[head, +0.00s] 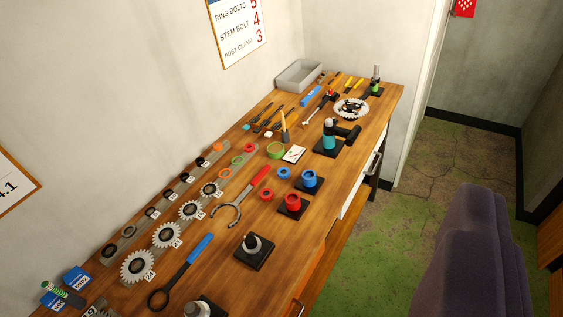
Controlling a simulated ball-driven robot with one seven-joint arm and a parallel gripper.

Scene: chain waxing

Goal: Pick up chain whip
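I cannot tell for certain which tool is the chain whip. A tool with a blue handle and a dark loop at its near end (181,270) lies on the wooden workbench (213,249) at the front. A tool with a red handle and an open, curved grey head (240,198) lies behind it, near the bench's middle. Both lie flat with nothing on top of them. My gripper is not in view.
A row of toothed sprockets (138,266) stands left of the tools. Black stands with red (292,203) and blue (309,179) cups stand to the right. A dark chair (465,250) stands right of the bench, with green floor (390,235) between.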

